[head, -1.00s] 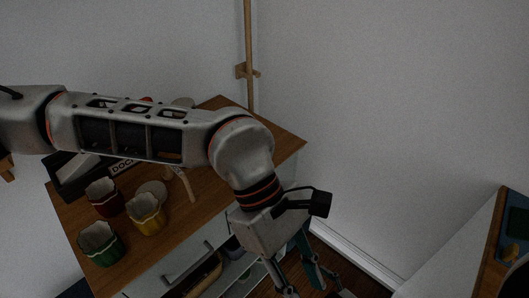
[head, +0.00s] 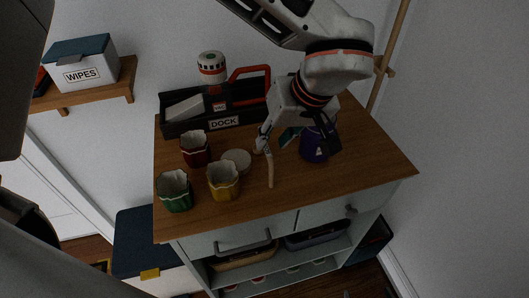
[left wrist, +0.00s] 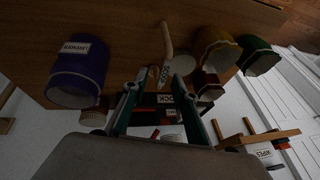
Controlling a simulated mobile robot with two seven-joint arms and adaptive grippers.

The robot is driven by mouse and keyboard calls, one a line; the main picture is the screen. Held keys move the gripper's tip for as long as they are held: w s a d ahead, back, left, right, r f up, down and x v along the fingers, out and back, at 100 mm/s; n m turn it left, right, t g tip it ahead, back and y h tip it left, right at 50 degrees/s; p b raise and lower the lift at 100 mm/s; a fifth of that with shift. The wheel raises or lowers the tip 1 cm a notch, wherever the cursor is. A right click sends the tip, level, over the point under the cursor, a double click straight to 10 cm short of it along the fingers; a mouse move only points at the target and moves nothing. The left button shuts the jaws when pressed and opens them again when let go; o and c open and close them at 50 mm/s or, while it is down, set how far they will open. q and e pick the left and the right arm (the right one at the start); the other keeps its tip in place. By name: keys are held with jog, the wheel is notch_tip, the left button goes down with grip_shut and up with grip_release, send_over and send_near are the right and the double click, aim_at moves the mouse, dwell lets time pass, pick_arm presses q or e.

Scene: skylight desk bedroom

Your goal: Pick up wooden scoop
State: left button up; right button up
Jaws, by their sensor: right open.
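The wooden scoop (head: 270,170) stands out as a pale handle on the wooden cabinet top, pointing toward the front edge. Its other end is partly hidden by my left gripper (head: 278,142), which hangs just above it. In the left wrist view the scoop handle (left wrist: 167,40) lies ahead of the two teal fingertips (left wrist: 156,95), which are apart with nothing visibly clamped. I cannot tell whether a finger touches the scoop. My right gripper is not in view.
A purple labelled jar (head: 312,147) stands close right of the gripper. Red (head: 195,148), yellow (head: 223,180) and green (head: 174,190) cups and a round pale lid (head: 237,160) are left. A black DOCK caddy (head: 185,127) is behind. The front right top is clear.

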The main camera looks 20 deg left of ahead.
aim_at(265, 148)
pick_arm(q)
jog(key=x, duration=0.4)
jog(key=shift+s+a, duration=0.2)
jog(key=shift+a, duration=0.15)
jog(key=shift+w+a+f, duration=0.1)
jog(key=shift+w+f, duration=0.05)
jog(key=shift+f, duration=0.25)
grip_shut()
jog(key=shift+r, duration=0.1)
notch_tip(265, 148, up, 10)
jog(key=shift+p, duration=0.5)
